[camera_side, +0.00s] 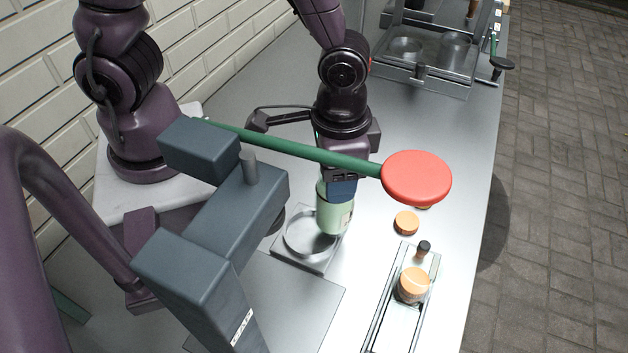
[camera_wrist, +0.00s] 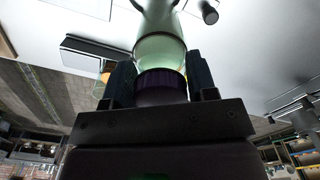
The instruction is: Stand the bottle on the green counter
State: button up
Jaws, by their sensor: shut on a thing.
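The bottle is pale green; its body (camera_side: 334,212) hangs below my gripper (camera_side: 339,184) in the side view. In the wrist view the bottle's body (camera_wrist: 160,48) and dark purple neck or cap sit between the two fingers of my gripper (camera_wrist: 160,85), which is shut on it. The bottle looks near upright, over or beside a grey square holder (camera_side: 287,250) with a round recess. I cannot tell whether it touches the holder. The worktop around it is grey metal; I cannot pick out a green counter for certain.
A green bar with a red disc (camera_side: 416,177) crosses above the worktop, in front of my arm in the picture. A narrow metal tray (camera_side: 376,330) holds an orange-topped jar (camera_side: 413,284). An orange disc (camera_side: 407,222) lies nearby. A metal rack (camera_side: 420,79) stands behind.

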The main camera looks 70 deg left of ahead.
jog(key=w+r+n, duration=0.1)
jog(key=w+n, duration=0.2)
jog(key=w, duration=1.6)
jog(key=w+a+f+n, duration=0.1)
jog(key=w+a, duration=0.2)
jog(key=w, duration=0.3)
jog(key=w+a+f+n, duration=0.1)
jog(key=w+a, duration=0.2)
jog(key=w, duration=0.4)
jog(key=shift+a+f+n, duration=0.25)
jog(key=shift+f+n, duration=0.05)
jog(key=shift+n, duration=0.1)
jog(key=shift+f, duration=0.15)
jog(key=shift+f, duration=0.6)
jog(key=shift+f, duration=0.45)
